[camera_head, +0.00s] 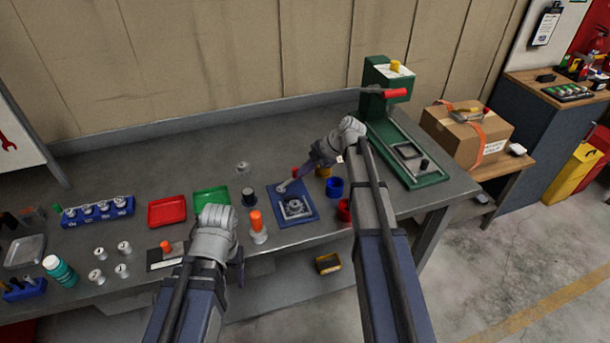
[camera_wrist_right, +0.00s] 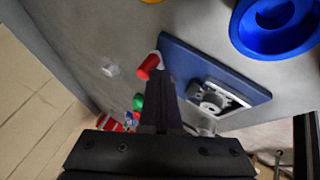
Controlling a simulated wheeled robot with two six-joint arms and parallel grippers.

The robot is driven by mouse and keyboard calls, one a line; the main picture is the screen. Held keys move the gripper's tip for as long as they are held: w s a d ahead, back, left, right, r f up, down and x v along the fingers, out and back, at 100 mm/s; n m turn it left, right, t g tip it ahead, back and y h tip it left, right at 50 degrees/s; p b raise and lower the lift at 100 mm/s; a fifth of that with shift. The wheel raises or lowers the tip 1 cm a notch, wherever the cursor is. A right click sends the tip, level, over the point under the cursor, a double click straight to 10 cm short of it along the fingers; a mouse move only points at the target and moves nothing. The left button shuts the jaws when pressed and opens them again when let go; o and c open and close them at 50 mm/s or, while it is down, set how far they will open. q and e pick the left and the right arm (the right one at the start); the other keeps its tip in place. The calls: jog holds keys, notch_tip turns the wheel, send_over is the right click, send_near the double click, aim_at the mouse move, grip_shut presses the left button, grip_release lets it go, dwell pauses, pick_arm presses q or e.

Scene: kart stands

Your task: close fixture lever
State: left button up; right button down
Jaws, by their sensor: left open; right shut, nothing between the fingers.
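The fixture is a blue plate (camera_head: 308,214) with a metal nest on it, on the bench right of centre. Its lever has a red handle (camera_head: 295,173) at the plate's far edge. The right wrist view shows the red handle (camera_wrist_right: 148,66), blue plate (camera_wrist_right: 205,62) and metal nest (camera_wrist_right: 215,98).
A green press (camera_head: 433,181) stands further right. A green tray (camera_head: 211,197), a red tray (camera_head: 167,211) and an orange-topped part (camera_head: 257,223) lie to the left.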

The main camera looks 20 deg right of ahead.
jog(key=shift+w+a+n+g+y, duration=0.15)
jog(key=shift+w+n+g+y, duration=0.15)
jog(key=shift+w+n+g, duration=0.55)
jog(key=shift+w+a+n+t, duration=0.15)
jog(key=shift+w+a, duration=0.15)
jog(key=shift+w, duration=0.3)
jog(key=shift+w+a+n+t, duration=0.1)
jog(key=shift+w+a, duration=0.15)
jog(key=shift+w, duration=0.35)
jog(key=shift+w+a, duration=0.1)
jog(key=shift+w, duration=0.05)
